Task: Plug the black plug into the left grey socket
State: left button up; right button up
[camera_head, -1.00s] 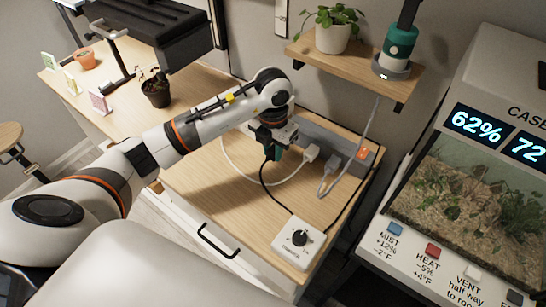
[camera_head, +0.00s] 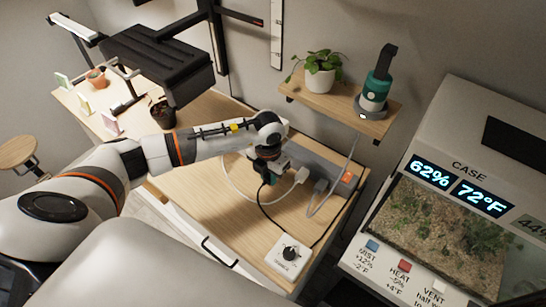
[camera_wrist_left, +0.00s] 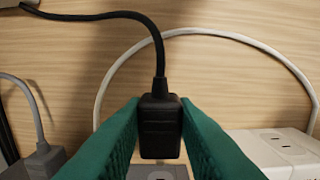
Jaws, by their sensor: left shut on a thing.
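The black plug (camera_wrist_left: 160,125) is upright between the green fingertips of my left gripper (camera_wrist_left: 160,135), which is shut on it. Its black cord leaves the top and curves left. A grey socket face (camera_wrist_left: 157,173) shows just below the plug at the bottom edge; I cannot tell whether they touch. In the head view my left gripper (camera_head: 268,168) is over the left end of the grey power strip (camera_head: 318,168), and the plug is mostly hidden by it. My right gripper is out of view.
A white plug (camera_head: 301,175) and a grey plug (camera_head: 320,187) sit along the strip, right of my gripper. A white dial box (camera_head: 289,256) stands at the table's front. In the wrist view, white slotted blocks (camera_wrist_left: 275,150) are at right and a grey plug (camera_wrist_left: 42,160) at left.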

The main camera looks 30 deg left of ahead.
pick_arm(q)
jog(key=shift+w+f, duration=0.1)
jog(key=shift+f, duration=0.3)
jog(key=shift+w+f+b, duration=0.5)
jog(key=shift+f+b, duration=0.05)
jog(key=shift+b, duration=0.4)
jog(key=shift+w+d+f+b, duration=0.1)
jog(key=shift+w+f+b, duration=0.15)
jog(key=shift+w+b, duration=0.35)
jog(key=shift+w+d+f+b, duration=0.1)
jog(key=shift+w+f+b, duration=0.1)
jog(key=shift+w+b, duration=0.3)
jog(key=shift+w+d+r+b, duration=0.15)
jog(key=shift+w+b, duration=0.45)
jog(key=shift+w, duration=0.55)
jog(key=shift+r, duration=0.1)
jog(key=shift+b, duration=0.3)
jog(key=shift+w+d+b, duration=0.1)
jog(key=shift+w+b, duration=0.5)
jog(key=shift+w, duration=0.1)
